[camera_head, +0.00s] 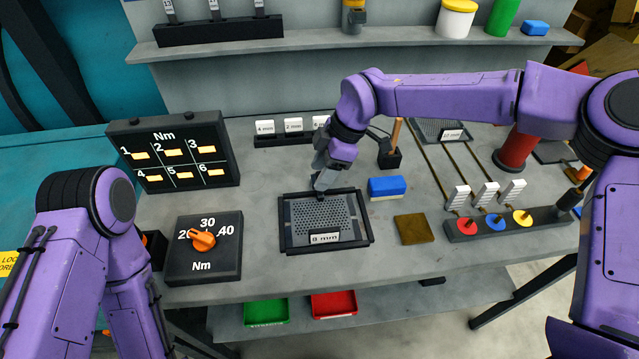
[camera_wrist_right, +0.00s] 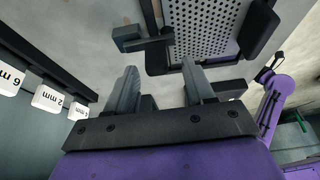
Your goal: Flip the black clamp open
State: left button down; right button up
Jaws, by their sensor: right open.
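A perforated grey plate (camera_head: 310,212) sits in a black frame (camera_head: 368,238) on the table, with a white label at its front. In the right wrist view, a black clamp (camera_wrist_right: 143,42) with a blocky end lies across the frame's edge beside the perforated plate (camera_wrist_right: 205,25). In the head view my right gripper covers most of the clamp. My right gripper (camera_head: 321,183) is at the back edge of the frame. In the right wrist view its two fingers (camera_wrist_right: 160,85) are apart, with nothing between them, close to the clamp. My left gripper is out of view.
A blue-and-white block (camera_head: 387,187) and a brown square pad (camera_head: 411,229) lie right of the frame. A dial box (camera_head: 203,262) stands left. A rack of size labels (camera_head: 292,138) is behind. A peg strip (camera_head: 480,228) is at right.

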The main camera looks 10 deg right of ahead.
jog(key=shift+w+a+f+b, duration=0.15)
jog(key=shift+w+f, duration=0.05)
jog(key=shift+f, duration=0.35)
jog(key=shift+w+a+f+b, duration=0.15)
jog(key=shift+w+f, duration=0.05)
jog(key=shift+f, duration=0.35)
jog(key=shift+s+r, duration=0.25)
jog(key=shift+s, duration=0.1)
jog(key=shift+f, duration=0.1)
grip_shut()
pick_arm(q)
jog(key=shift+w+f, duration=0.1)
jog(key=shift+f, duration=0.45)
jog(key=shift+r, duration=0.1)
